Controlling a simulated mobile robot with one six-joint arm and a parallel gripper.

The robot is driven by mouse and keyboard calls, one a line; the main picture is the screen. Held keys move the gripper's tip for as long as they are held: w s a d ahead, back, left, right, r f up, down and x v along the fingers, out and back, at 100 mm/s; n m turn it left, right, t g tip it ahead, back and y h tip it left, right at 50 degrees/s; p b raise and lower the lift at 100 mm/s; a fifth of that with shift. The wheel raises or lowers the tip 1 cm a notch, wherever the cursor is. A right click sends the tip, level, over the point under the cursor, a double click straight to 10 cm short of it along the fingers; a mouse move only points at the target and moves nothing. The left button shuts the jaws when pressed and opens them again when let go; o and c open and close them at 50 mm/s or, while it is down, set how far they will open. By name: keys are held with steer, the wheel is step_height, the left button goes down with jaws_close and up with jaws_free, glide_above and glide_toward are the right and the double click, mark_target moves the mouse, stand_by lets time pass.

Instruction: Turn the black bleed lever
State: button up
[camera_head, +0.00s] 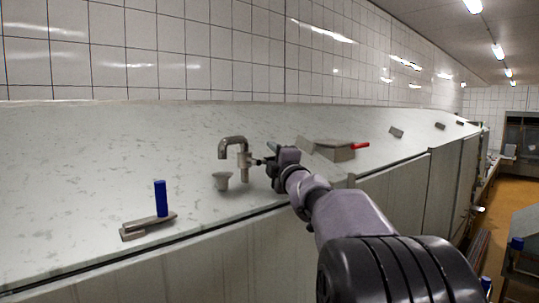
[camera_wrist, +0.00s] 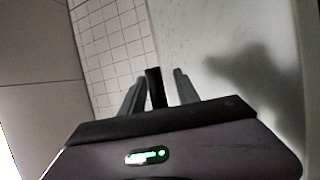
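A grey metal pipe with a bent spout (camera_head: 233,143) stands on the pale sloping worktop in the head view. A short black lever (camera_head: 257,162) sticks out from the pipe's right side towards my gripper (camera_head: 270,165). In the wrist view, the black lever (camera_wrist: 154,87) shows between the two grey fingers of my gripper (camera_wrist: 158,82). The fingers are apart, with a visible gap to the lever on the right side and a narrower one on the left. The lever's far end is hard to make out, and my gripper partly hides its near end in the head view.
A small grey cup (camera_head: 222,181) stands below the spout. A metal piece with an upright blue handle (camera_head: 161,198) lies at the front left. A grey block (camera_head: 334,150) with a red lever (camera_head: 360,146) sits behind my arm. The worktop (camera_head: 70,190) at left is mostly clear.

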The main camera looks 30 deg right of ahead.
steer(key=shift+s, duration=0.2)
jaws_close()
steer(key=shift+r, duration=0.15)
stand_by(0.9)
